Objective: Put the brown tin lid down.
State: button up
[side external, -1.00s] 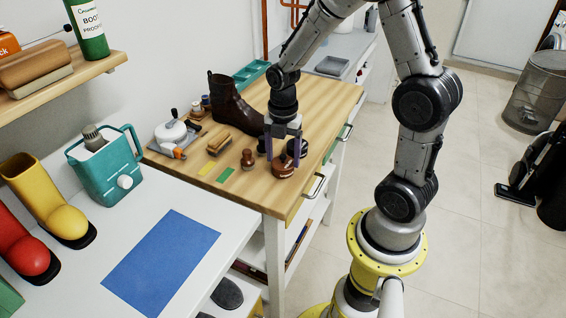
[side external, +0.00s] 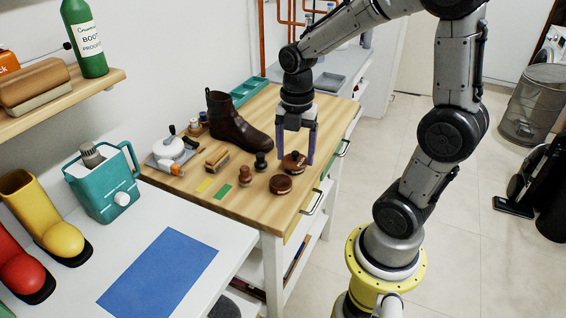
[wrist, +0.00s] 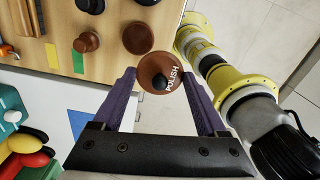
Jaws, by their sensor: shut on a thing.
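My gripper (side external: 296,156) is shut on the brown tin lid (side external: 294,163), with its purple fingers on either side of the rim. In the wrist view the lid (wrist: 153,66) is round, shows a dark knob and white "POLISH" lettering, and sits between the fingertips (wrist: 159,73). The lid appears to be held above the wooden bench top, near its right edge. A round brown tin (side external: 281,185) stands on the bench in front of the lid, apart from it. It also shows in the wrist view (wrist: 137,38), just beyond the lid.
A brown knobbed tool (side external: 246,176) and a dark one (side external: 261,162) stand left of the lid. Yellow (side external: 204,186) and green (side external: 223,191) strips lie on the bench (side external: 240,207). A brown boot (side external: 232,125) stands behind. Bare wood lies near the front edge.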

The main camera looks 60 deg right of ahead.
jog(key=s+a+r, duration=0.3)
jog(key=s+r, duration=0.1)
jog(key=s, duration=0.4)
jog(key=m, duration=0.4)
send_over(305, 151)
jog(key=f, duration=1)
jog(key=shift+s+a+f, duration=0.25)
jog(key=shift+s+f, duration=0.1)
jog(key=shift+s, duration=0.05)
jog(key=shift+w+d+f, duration=0.35)
jog(key=shift+w+f, duration=0.05)
jog(key=shift+f, duration=1.75)
jog(key=shift+f, duration=0.1)
